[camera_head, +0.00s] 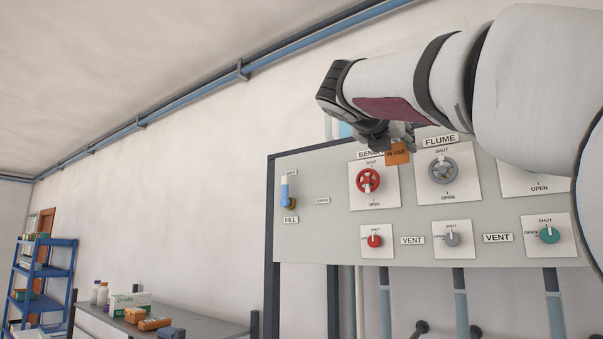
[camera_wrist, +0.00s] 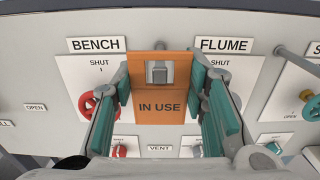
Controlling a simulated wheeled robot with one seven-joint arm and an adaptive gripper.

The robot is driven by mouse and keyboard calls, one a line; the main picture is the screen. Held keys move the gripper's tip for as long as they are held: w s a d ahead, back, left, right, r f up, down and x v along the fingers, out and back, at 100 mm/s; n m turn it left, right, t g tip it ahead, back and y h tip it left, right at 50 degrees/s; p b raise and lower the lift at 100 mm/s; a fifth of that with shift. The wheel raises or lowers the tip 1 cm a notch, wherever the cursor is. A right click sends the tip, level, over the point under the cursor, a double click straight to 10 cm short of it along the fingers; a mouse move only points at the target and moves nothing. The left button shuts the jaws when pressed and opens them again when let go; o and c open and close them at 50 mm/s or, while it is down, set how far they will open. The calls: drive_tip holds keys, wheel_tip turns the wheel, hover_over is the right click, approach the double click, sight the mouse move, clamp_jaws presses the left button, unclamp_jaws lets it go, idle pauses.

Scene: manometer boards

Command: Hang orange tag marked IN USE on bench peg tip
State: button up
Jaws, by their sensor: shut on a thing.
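The orange tag marked IN USE (camera_wrist: 160,108) is held upright by its side edges between the teal pads of my gripper (camera_wrist: 160,88). In the head view the tag (camera_head: 398,154) hangs below my gripper (camera_head: 388,138), in front of the board between the BENCH and FLUME labels. In the wrist view a grey peg-like shape, the bench peg tip (camera_wrist: 159,73), shows in the square opening at the top of the tag. I cannot tell whether it passes through the opening or lies behind it. Most of this peg is hidden.
The grey board (camera_head: 320,245) carries a red BENCH handwheel (camera_head: 368,180), a grey FLUME handwheel (camera_head: 443,171) and small vent knobs below. Another peg (camera_wrist: 296,58) sticks out right of the FLUME label. A bench with boxes (camera_head: 130,300) and a blue shelf (camera_head: 45,270) stand at left.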

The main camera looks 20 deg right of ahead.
drive_tip(key=shift+p+x, duration=0.75)
drive_tip(key=shift+x, duration=0.4)
idle(1.0)
drive_tip(key=shift+f, duration=0.35)
idle(0.6)
drive_tip(key=o, duration=0.9)
